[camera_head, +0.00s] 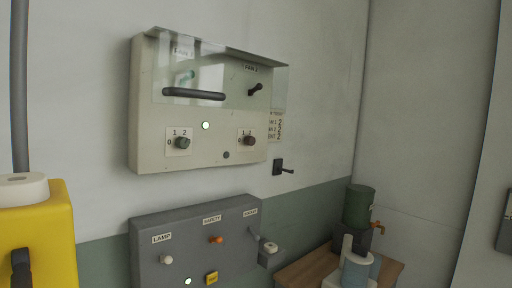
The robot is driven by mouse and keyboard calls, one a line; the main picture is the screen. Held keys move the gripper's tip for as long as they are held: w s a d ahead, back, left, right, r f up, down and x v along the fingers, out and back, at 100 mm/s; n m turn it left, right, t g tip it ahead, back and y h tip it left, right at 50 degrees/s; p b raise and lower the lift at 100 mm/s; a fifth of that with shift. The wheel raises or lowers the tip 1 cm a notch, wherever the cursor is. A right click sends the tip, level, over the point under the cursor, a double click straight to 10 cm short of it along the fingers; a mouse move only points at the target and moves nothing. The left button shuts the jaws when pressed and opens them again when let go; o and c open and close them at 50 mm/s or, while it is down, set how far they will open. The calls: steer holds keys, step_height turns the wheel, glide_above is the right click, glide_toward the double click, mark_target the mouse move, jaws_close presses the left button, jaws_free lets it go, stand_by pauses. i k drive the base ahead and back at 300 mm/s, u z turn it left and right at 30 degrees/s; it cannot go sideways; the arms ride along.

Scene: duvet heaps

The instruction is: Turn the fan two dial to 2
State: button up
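A cream control panel (150,80) hangs on the wall at upper centre. The label FAN 2 (251,68) sits at its upper right, above a small black lever (256,89). Lower in the same column is a brown dial (248,141) on a white plate with small numbers. Its exact pointer position is too small to tell. A dark green dial (182,142) with marks 0, 1 and 2 sits lower left. A clear cover with a black bar handle (194,94) spans the panel's upper part; the two dials lie below it. My gripper is not in view.
A grey panel (200,241) with several controls is below. A black wall lever (281,168) is right of the cream panel. A yellow box (45,230) stands left; a wooden table (301,273) with containers stands lower right.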

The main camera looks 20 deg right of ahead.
mark_target(251, 141)
steer(key=k, duration=0.9)
steer(key=z, duration=0.6)
steer(key=i, duration=1.15)
steer(key=z, duration=0.45)
steer(key=i, duration=1.9)
steer(key=u, duration=0.7)
